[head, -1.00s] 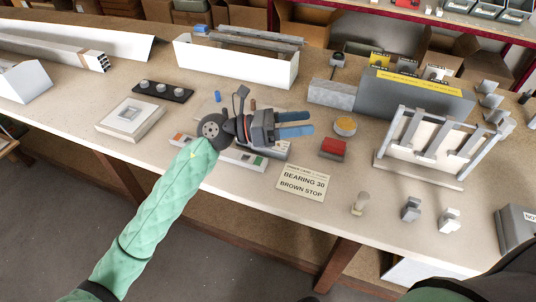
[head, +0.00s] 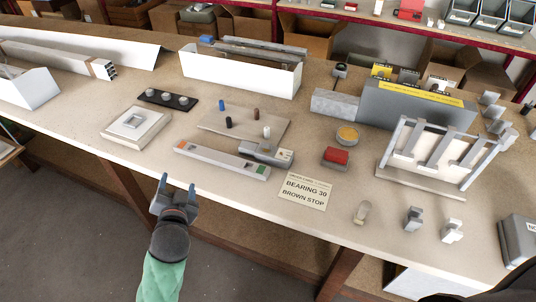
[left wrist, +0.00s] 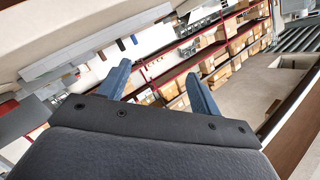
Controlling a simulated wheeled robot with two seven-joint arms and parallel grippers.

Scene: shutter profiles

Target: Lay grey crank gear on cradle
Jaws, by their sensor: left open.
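A grey piece with a pale labelled end (head: 265,152), which may be the grey crank gear, lies at the right end of a long grey bar (head: 222,160) with orange and green ends. My left gripper (head: 178,184) is open and empty at the bench's front edge, left of the bar. Its two blue fingers also show in the left wrist view (left wrist: 157,73), with nothing between them. My right gripper is out of view.
A board with several small pegs (head: 245,124) lies behind the bar. A card reading "BEARING 30 BROWN STOP" (head: 305,190), a red block (head: 335,157) and a rack with grey bars (head: 437,148) stand to the right. The bench front left of the card is mostly clear.

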